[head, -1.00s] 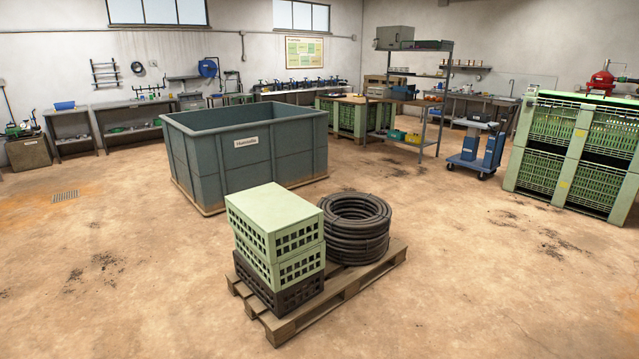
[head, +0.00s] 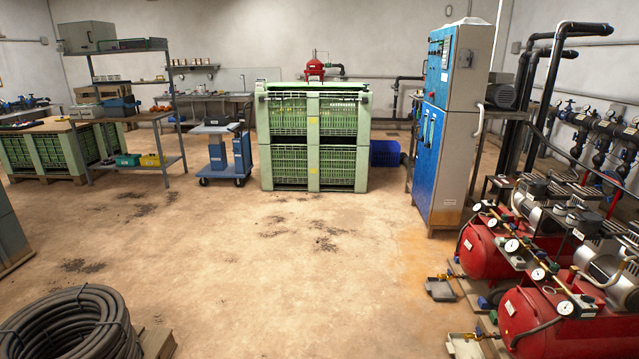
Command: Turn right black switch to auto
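A tall blue and grey control cabinet (head: 452,125) stands at the right of centre in the head view. Its blue front faces left and is seen at a steep angle. Small controls show on the upper front panel (head: 438,68), but they are too small to tell which is the right black switch or how it is set. My gripper is not in view.
Red compressors (head: 530,310) with gauges fill the lower right, in front of the cabinet. Green stacked crates (head: 312,138) stand at centre back. A black hose coil (head: 72,325) on a pallet is at lower left. The middle floor is clear.

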